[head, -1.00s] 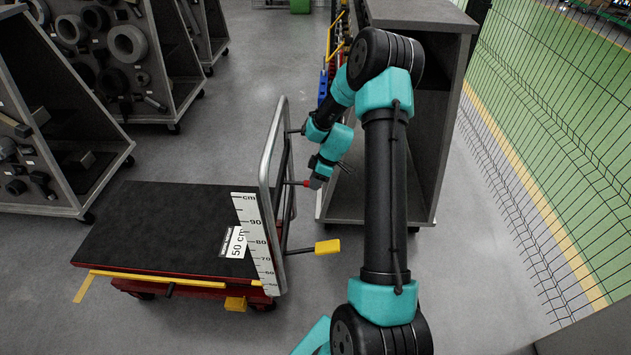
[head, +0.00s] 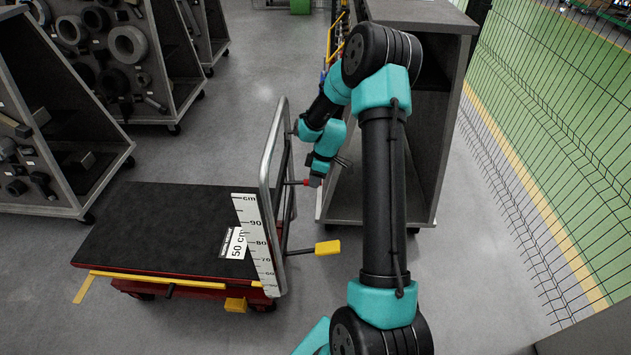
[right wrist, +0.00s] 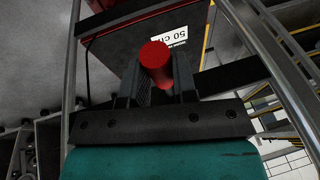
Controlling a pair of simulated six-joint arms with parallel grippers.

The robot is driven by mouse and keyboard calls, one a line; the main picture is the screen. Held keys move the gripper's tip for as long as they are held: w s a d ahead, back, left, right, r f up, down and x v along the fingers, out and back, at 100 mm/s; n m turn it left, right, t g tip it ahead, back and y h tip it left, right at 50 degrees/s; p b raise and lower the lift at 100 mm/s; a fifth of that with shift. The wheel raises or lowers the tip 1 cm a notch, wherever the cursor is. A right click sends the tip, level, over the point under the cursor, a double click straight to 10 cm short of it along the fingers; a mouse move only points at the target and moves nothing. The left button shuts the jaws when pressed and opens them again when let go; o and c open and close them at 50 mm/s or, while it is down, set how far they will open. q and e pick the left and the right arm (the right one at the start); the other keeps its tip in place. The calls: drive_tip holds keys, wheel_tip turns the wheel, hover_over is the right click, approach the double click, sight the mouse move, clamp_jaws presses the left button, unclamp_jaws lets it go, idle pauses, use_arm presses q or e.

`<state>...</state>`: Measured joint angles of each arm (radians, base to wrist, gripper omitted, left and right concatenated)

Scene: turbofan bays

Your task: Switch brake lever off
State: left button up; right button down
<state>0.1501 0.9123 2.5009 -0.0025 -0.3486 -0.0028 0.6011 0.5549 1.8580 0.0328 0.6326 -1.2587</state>
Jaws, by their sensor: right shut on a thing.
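A cart (head: 165,235) with a black deck stands left of my right arm. A lever with a red end (head: 302,182) sticks out to the right from the cart's upright handle frame. My right gripper (head: 316,181) is at this lever's outer end. In the right wrist view the round red knob (right wrist: 155,58) sits between the two dark fingers of the gripper (right wrist: 157,82), which is shut on it. A yellow-ended lever (head: 327,247) sticks out lower and nearer, apart from the gripper. My left gripper is not in view.
A grey cabinet (head: 430,170) stands just right of the gripper, behind my arm. The cart's metal handle frame (head: 270,150) rises close to its left. Slanted parts racks (head: 55,130) stand at the left. A wire fence (head: 555,130) runs along the right.

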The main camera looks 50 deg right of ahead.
drive_tip(key=shift+w+a+r+g+h, duration=0.2)
drive_tip(key=shift+r+g+h, duration=0.25)
drive_tip(key=shift+r+g, duration=0.15)
drive_tip(key=shift+w+a+r+g+h, duration=0.1)
drive_tip(key=shift+w+r+g+h, duration=0.05)
drive_tip(key=shift+r+g+h, duration=0.4)
drive_tip(key=c, duration=0.9)
unclamp_jaws()
drive_tip(key=shift+r, duration=0.1)
wheel_tip(320, 180, up, 17)
drive_tip(key=w+d, duration=0.1)
drive_tip(key=d, duration=0.1)
drive_tip(key=shift+w+d, duration=0.3)
drive_tip(key=shift+d, duration=0.1)
